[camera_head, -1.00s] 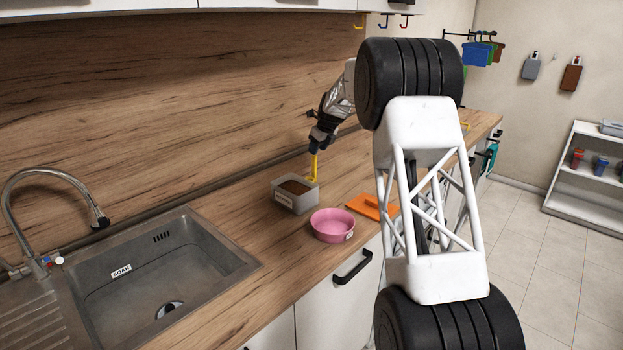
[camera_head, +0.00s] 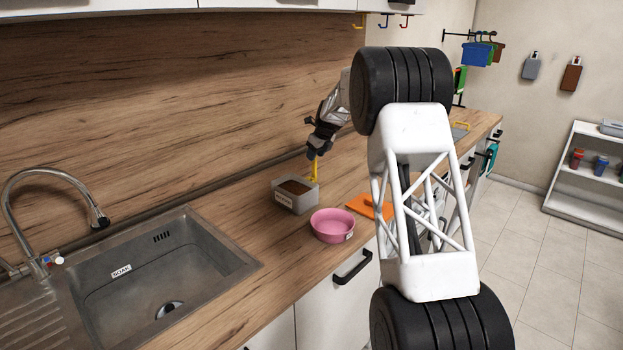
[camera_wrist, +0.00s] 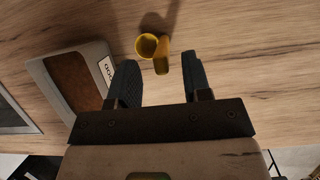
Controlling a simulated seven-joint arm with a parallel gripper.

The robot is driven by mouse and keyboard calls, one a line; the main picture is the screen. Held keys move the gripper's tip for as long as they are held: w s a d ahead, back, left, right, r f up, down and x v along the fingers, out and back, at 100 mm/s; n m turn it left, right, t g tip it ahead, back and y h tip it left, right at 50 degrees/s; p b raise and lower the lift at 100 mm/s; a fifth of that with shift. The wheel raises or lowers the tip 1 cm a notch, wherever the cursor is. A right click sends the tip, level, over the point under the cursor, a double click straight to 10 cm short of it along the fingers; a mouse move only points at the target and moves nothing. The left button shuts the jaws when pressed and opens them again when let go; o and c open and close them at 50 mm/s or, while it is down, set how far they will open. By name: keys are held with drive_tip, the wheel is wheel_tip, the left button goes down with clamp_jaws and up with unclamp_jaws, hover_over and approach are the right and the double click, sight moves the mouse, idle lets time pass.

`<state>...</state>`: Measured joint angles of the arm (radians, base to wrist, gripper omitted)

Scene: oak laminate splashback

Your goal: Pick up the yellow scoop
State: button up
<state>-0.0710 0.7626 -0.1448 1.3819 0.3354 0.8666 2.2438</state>
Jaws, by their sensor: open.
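The yellow scoop (camera_head: 315,174) stands with its handle up, just behind the right end of the grey tub in the head view. In the wrist view its round cup (camera_wrist: 147,46) and its handle (camera_wrist: 161,62) show against the wood worktop. My gripper (camera_head: 317,151) is over the scoop, pointing down. In the wrist view my gripper (camera_wrist: 158,68) is open, with one dark finger on each side of the handle. I see a gap between the handle and each finger. Whether the fingertips are level with the handle's top is hard to tell.
The labelled grey tub (camera_head: 296,203) with brown contents stands close beside the scoop. A pink bowl (camera_head: 332,226) and an orange board (camera_head: 369,207) lie nearer the front edge. The sink (camera_head: 150,265) is at the left. The splashback (camera_head: 150,110) rises behind; worktop between is clear.

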drive_tip(key=shift+x, duration=2.3)
drive_tip(key=shift+d, duration=0.1)
drive_tip(key=shift+c, duration=0.3)
clamp_jaws()
